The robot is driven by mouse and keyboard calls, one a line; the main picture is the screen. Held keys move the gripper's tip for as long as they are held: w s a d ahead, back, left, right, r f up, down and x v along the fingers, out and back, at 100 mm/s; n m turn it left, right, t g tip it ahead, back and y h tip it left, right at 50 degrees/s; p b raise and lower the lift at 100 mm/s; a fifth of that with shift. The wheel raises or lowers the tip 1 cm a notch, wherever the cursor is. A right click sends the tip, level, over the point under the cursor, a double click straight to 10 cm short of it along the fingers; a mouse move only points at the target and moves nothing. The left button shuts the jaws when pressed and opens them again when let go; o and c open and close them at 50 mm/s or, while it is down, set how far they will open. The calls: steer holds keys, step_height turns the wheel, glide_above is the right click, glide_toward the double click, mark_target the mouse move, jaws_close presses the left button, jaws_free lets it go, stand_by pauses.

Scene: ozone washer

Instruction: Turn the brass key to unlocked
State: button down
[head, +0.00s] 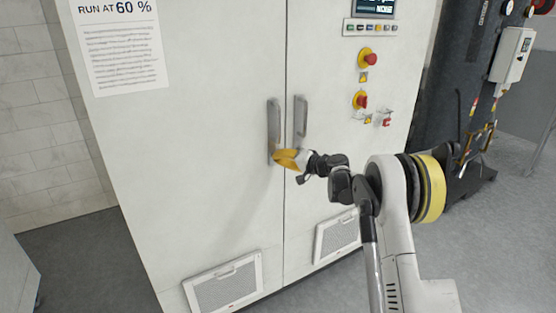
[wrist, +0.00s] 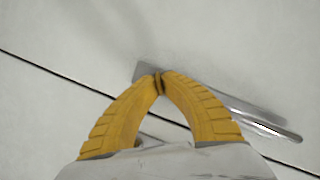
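My gripper (head: 277,157) is at the lower end of the left door handle (head: 273,118) on the white cabinet. In the wrist view its two yellow fingers (wrist: 158,77) come together at the tips. A small brownish, brass-coloured piece, which looks like the brass key (wrist: 158,86), is pinched between them. The fingers hide most of it, so I cannot tell which way it is turned. In the head view the key is hidden behind the fingers. The grey handle plate (wrist: 250,112) runs right and down from the tips in the wrist view.
A second handle (head: 300,116) is on the right door (head: 330,60), across the door seam. Red and yellow knobs (head: 367,58) and a small display (head: 375,6) are higher on that door. Vent grilles (head: 225,285) are low on both doors. Dark equipment (head: 470,80) stands at right.

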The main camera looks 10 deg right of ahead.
steer(key=m+t+y+b, duration=0.1)
steer(key=m+y, duration=0.1)
steer(key=m, duration=0.3)
steer(key=shift+f, duration=0.1)
steer(key=shift+b, duration=0.3)
stand_by(0.4)
steer(key=c, duration=1.6)
jaws_free()
steer(key=shift+c, duration=0.2)
steer(key=v, duration=1.2)
steer(key=shift+f, duration=0.1)
